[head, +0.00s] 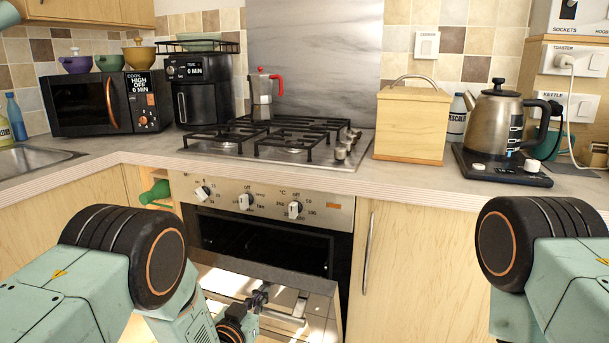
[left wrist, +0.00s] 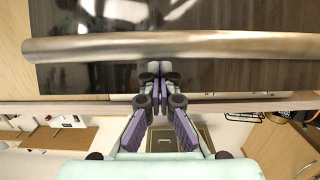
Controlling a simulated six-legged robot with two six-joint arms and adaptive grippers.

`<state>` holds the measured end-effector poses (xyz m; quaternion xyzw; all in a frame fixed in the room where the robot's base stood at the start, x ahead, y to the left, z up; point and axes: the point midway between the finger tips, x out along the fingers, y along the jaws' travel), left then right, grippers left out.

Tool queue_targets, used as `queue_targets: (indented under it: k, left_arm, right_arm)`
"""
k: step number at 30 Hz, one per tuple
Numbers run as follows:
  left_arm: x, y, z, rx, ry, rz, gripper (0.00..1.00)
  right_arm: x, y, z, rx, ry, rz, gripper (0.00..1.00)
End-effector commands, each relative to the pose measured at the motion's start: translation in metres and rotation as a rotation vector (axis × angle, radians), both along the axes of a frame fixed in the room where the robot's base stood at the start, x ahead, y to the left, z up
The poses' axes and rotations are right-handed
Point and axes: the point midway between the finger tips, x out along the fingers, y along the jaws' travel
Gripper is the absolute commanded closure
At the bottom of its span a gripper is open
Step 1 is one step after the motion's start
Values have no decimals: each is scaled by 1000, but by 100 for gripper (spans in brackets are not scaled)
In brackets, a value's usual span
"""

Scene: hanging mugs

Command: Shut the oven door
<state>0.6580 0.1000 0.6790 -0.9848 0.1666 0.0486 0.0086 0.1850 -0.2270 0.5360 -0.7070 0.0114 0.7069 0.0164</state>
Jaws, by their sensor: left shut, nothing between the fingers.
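The oven (head: 325,216) is built in under the hob, and its dark cavity shows below the knob panel. The oven door (head: 318,288) is partly open, hinged down and leaning out. Its bar handle (head: 285,319) crosses the front; in the left wrist view the metal handle (left wrist: 230,45) runs across the dark door glass (left wrist: 230,75). My left gripper (head: 262,291) is at the door's front by the handle. In the left wrist view its fingertips (left wrist: 158,78) are together, empty, close to the handle; I cannot tell whether they touch. My right gripper is out of view.
A gas hob (head: 285,138) with a moka pot (head: 263,92) is above the oven. A microwave (head: 105,102), wooden box (head: 411,122) and kettle (head: 495,117) stand on the counter. A green bottle (head: 157,192) lies in an open shelf left of the oven.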

Motion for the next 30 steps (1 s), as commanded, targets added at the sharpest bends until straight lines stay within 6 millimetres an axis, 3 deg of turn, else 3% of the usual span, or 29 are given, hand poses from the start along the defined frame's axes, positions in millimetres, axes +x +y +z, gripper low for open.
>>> queue_targets:
  k: [10, 30]
  left_arm:
    - [38, -14, 15, 0, -4, -2, 100]
    - [-1, 1, 19, 0, 2, 0, 100]
  right_arm:
    - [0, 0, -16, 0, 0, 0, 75]
    - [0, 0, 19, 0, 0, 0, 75]
